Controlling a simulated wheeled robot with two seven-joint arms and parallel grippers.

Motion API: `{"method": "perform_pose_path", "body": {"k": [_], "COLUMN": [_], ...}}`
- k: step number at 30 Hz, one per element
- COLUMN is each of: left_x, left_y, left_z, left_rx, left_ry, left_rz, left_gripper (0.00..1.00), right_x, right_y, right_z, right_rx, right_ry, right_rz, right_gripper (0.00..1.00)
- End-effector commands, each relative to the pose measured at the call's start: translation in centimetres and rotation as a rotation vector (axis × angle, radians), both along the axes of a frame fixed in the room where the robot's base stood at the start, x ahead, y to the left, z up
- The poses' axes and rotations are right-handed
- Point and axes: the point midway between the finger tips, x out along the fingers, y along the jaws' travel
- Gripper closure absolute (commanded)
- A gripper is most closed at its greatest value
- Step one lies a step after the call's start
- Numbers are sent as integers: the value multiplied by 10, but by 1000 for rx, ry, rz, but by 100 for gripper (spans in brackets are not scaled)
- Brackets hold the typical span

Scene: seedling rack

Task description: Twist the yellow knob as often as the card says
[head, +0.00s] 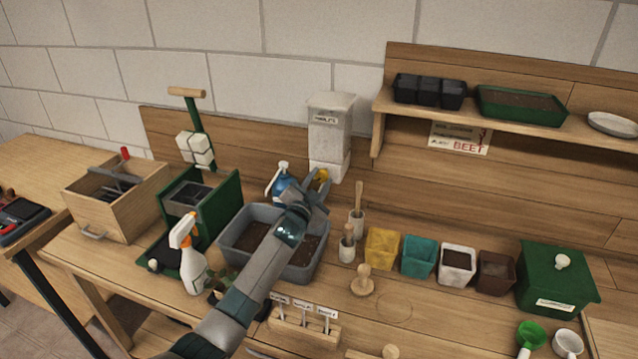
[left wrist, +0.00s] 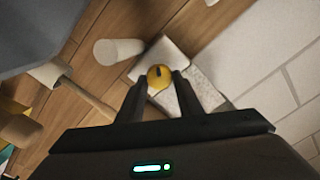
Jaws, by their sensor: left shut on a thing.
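The yellow knob (head: 322,174) is on the lower front of the white dispenser (head: 329,135), which stands against the back board. My left gripper (head: 318,187) reaches up to the dispenser and is shut on the knob, partly covering it in the head view. In the left wrist view the knob (left wrist: 160,76) sits between the two fingertips, with a dark mark on its face. A card (head: 460,138) reading "BEET" hangs under the shelf at the right; its smaller print is too small to read. My right gripper is in neither view.
A blue spray bottle (head: 284,185) stands just left of my gripper. A grey tub (head: 240,225) of soil lies under my left arm. Pots with wooden tools (head: 356,222) stand at the right, then several coloured pots. The shelf (head: 480,105) overhangs on the right.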

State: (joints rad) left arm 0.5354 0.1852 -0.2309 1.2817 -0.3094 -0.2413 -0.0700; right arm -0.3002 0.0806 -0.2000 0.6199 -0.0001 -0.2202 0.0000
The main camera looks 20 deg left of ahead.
Motion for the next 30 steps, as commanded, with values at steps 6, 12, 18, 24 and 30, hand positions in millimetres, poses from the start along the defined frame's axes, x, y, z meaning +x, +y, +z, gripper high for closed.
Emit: {"method": "perform_pose_path", "body": {"k": [6,12,18,24,30], "left_x": [0,0,0,0,0], "left_y": [-1,-1,-1,-2,-2], "left_z": [-1,-1,-2,-2,-3], "left_rx": [207,397,585,749,860], "left_ry": [-9,-14,-21,-26,-30], "left_rz": [-1,-1,-1,-1,-1], "left_gripper": [90,90,90,90,90], "right_x": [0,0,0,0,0], "right_y": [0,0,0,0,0], "right_z": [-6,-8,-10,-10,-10], "right_rx": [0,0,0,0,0], "right_ry": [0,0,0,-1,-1], "right_rz": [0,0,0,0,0], "right_gripper": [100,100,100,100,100]}}
